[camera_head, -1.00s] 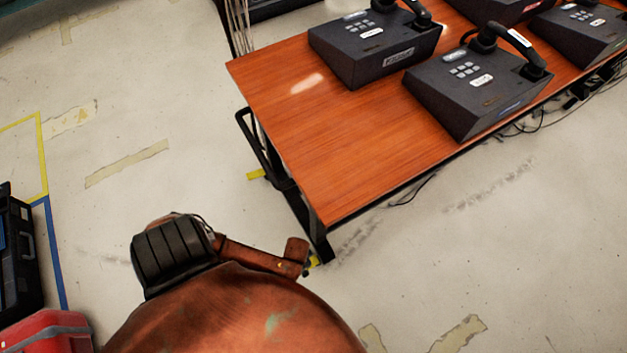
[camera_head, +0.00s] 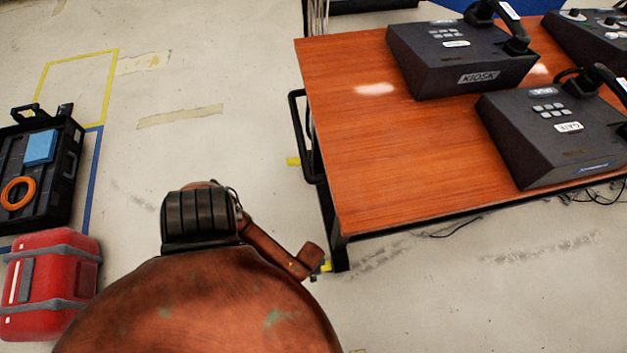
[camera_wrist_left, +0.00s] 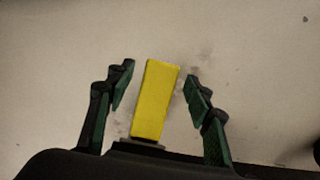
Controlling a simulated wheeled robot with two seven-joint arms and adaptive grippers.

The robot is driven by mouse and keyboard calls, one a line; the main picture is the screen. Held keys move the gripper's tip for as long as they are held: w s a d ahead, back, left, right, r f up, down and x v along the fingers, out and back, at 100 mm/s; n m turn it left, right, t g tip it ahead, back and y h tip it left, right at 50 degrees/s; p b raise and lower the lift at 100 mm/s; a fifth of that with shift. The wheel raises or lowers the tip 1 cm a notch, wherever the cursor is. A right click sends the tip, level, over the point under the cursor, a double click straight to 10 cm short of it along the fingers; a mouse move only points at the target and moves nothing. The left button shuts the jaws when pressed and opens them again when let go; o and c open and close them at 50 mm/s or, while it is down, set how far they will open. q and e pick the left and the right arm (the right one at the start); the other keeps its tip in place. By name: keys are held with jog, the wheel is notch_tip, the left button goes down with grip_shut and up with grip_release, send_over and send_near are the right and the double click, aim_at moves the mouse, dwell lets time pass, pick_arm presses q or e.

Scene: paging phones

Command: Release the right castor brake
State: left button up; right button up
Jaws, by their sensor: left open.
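A yellow brake pedal (camera_head: 326,266) shows at the foot of the table's near leg in the head view, partly hidden by my arm. A second yellow pedal (camera_head: 293,161) sticks out farther back at the same end of the table. In the left wrist view, a yellow pedal (camera_wrist_left: 154,105) lies between the two fingers of my left gripper (camera_wrist_left: 160,73). The gripper is open, with a gap on each side of the pedal. In the head view my left arm reaches down to the near pedal, and its fingers are mostly hidden. My right gripper is not in view.
The wooden-topped table (camera_head: 350,150) carries several dark paging phones (camera_head: 460,70) and has a black handle (camera_head: 304,140) at its near end. A red case (camera_head: 50,285) and an open black toolbox (camera_head: 65,190) stand at left. Floor between them is clear.

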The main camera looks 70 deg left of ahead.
pick_arm(q)
jog(key=shift+c, duration=0.3)
grip_shut()
dwell(0.4)
